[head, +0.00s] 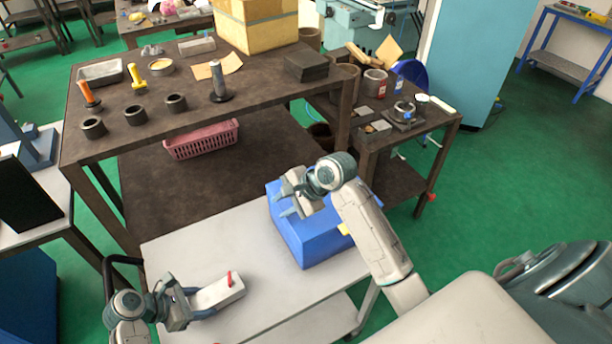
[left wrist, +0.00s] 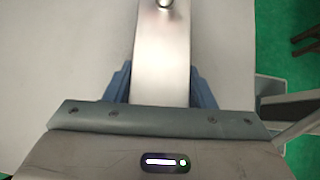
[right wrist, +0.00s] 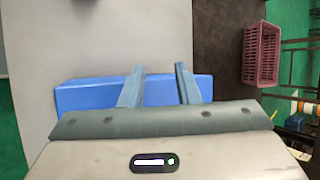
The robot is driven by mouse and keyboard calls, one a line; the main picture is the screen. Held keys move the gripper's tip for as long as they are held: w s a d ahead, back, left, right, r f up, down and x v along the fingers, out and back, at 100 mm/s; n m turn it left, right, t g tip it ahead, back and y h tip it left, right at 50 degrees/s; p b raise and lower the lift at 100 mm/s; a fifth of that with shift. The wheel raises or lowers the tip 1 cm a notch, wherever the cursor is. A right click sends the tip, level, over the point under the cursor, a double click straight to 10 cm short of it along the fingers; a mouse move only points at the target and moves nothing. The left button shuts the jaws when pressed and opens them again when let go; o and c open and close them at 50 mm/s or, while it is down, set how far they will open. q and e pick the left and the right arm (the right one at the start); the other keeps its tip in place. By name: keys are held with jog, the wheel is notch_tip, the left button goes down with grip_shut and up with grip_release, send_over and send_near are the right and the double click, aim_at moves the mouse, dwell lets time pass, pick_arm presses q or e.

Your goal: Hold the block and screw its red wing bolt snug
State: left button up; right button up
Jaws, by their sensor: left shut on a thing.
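A pale grey block (head: 214,294) lies on the light grey cart top at the front left. Its red wing bolt (head: 230,279) stands up near the block's far right end. My left gripper (head: 192,305) is shut on the block's near end. In the left wrist view the block (left wrist: 162,70) runs up between the two fingers (left wrist: 160,88), with a round metal part at the top edge. My right gripper (head: 287,202) is above the blue box, apart from the block. In the right wrist view its fingers (right wrist: 160,85) are spread with nothing between them.
A blue box (head: 312,235) stands on the cart top (head: 262,300) to the right of the block. A dark workbench (head: 130,150) with cylinders and tools stands behind the cart. A pink basket (head: 203,140) sits on its lower shelf. The cart top between block and box is clear.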

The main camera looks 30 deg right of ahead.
jog(key=w+d+n+h, duration=0.1)
jog(key=d, duration=0.2)
jog(key=w+d+n+t+h, duration=0.1)
jog(key=w+d, duration=0.1)
jog(key=d, duration=0.1)
jog(key=w+d+n+t+h, duration=0.1)
jog(key=d+n, duration=0.1)
jog(key=d, duration=0.1)
jog(key=shift+w+r, duration=0.2)
jog(key=shift+w, duration=0.2)
jog(key=shift+w+d+t+h, duration=0.15)
jog(key=shift+d+t+h, duration=0.2)
jog(key=shift+d, duration=0.2)
